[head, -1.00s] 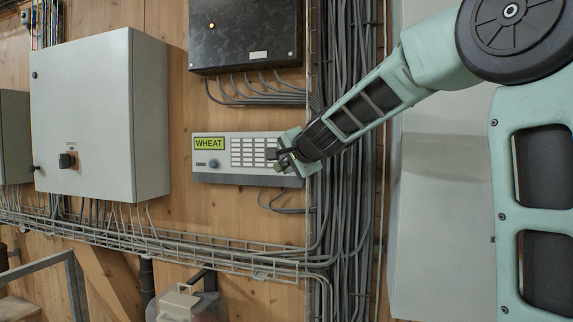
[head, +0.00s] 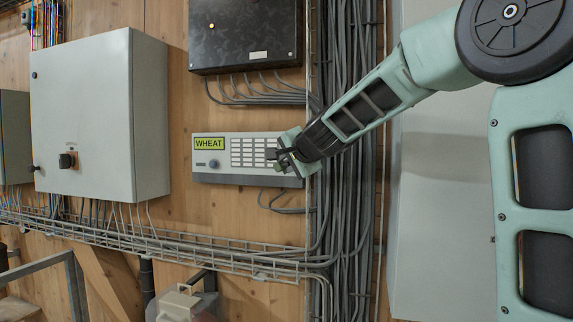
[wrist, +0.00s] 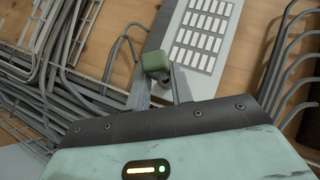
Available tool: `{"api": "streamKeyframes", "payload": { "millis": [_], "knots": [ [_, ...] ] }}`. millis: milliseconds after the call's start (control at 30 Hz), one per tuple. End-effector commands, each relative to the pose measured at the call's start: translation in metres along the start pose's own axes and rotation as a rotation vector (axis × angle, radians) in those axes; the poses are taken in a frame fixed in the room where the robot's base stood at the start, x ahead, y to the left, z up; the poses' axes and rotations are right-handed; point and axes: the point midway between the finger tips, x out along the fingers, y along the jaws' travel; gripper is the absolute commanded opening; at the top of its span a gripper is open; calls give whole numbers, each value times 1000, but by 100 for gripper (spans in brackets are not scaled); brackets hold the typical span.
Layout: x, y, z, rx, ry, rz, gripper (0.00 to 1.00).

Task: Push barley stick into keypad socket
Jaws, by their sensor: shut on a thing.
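The keypad (head: 225,178) is a grey wall panel with a yellow-green display reading WHEAT, a round knob and a grid of pale keys. Its key grid also shows in the wrist view (wrist: 205,30). My gripper (head: 279,157) is at the keypad's right end. In the wrist view my gripper (wrist: 160,76) is shut on a small dark green block, the barley stick (wrist: 155,61). The stick's end lies beside the key grid, near the keypad's lower edge in the head view. The socket is hidden, and I cannot tell whether the stick touches it.
A black box (head: 245,35) with cables hangs above the keypad. A large grey cabinet (head: 95,115) stands out at the left. A thick vertical cable bundle (head: 350,210) runs just right of the keypad, and a wire tray (head: 200,250) passes below.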

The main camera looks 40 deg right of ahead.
Motion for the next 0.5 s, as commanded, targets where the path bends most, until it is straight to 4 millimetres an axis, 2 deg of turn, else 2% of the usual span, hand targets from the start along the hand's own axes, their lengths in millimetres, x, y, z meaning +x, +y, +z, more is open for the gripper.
{"api": "streamKeyframes", "payload": {
  "millis": [500],
  "knots": [
    [7, 0, -7, 1, 1, 0, 0]
  ]
}}
